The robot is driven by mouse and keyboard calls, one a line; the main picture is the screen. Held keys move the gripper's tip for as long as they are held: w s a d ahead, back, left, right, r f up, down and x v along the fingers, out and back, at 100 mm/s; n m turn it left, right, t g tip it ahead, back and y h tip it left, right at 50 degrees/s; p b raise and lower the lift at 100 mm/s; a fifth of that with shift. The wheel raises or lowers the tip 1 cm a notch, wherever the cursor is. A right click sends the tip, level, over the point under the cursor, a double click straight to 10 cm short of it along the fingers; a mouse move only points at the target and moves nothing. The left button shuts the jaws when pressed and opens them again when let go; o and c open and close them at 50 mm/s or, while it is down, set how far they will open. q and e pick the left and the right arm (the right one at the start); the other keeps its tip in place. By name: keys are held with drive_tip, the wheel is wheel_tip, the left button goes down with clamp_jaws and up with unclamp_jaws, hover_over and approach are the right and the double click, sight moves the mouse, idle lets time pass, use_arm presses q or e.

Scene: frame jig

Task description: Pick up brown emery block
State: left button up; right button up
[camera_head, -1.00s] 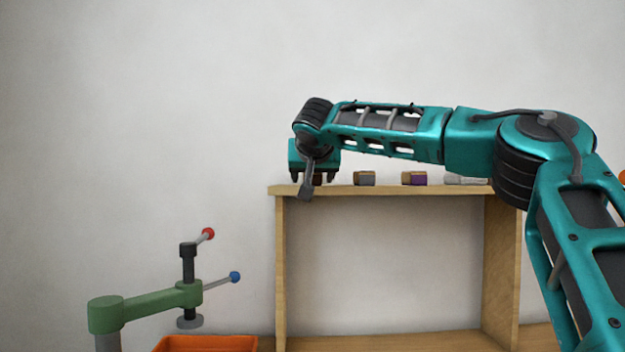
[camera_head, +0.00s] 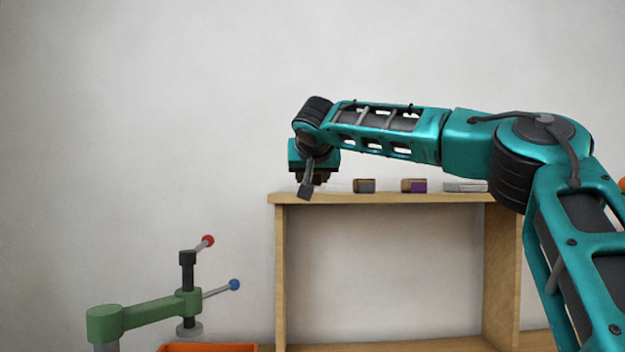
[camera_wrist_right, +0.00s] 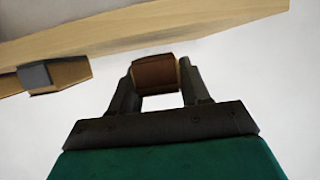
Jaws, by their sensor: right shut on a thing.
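The brown emery block (camera_wrist_right: 154,74) is between the two fingers of my right gripper (camera_wrist_right: 157,84) in the right wrist view. The gripper is shut on it. In the head view my right gripper (camera_head: 314,178) is over the left end of the wooden shelf top (camera_head: 400,197), with a gap below it. The block is mostly hidden there behind the fingers and wrist. My left gripper is in neither view.
A grey-and-brown block (camera_head: 364,186), a purple-and-brown block (camera_head: 414,186) and a pale clear-looking block (camera_head: 465,187) stand along the shelf top. A green clamp (camera_head: 150,312) and an orange bin (camera_head: 210,348) are at the lower left.

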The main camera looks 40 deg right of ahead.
wheel_tip(320, 180, up, 18)
drive_tip(key=p, duration=0.8)
drive_tip(key=shift+r, duration=0.2)
